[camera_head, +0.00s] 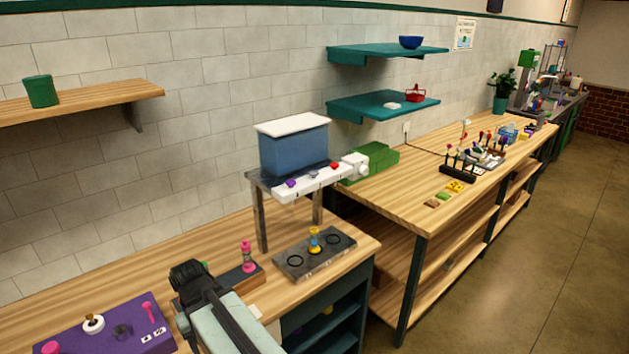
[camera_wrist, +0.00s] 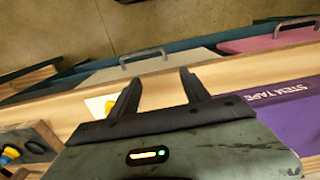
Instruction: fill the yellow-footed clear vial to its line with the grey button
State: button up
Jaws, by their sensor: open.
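The yellow-footed clear vial (camera_head: 314,240) stands upright on a dark grey plate (camera_head: 291,264) with ring marks, below the dispenser. Its fill level is too small to read. The dispenser has a blue tank (camera_head: 293,151) with a white lid and a white front panel (camera_head: 322,179). The grey button (camera_head: 313,173) sits on that panel between a purple button (camera_head: 291,183) and a red button (camera_head: 334,166). My gripper (camera_wrist: 160,88) is open and empty over the bench's front edge, apart from the vial. Yellow and blue parts show at the wrist view's left edge.
A pink vial (camera_head: 248,256) stands in a dark block left of the plate. A purple mat (camera_head: 110,330) with small items lies at lower left. A green box (camera_head: 372,162) sits right of the dispenser. Bench drawers with handles (camera_wrist: 143,55) show below my gripper.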

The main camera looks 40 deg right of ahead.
grip_shut()
dwell(1.7)
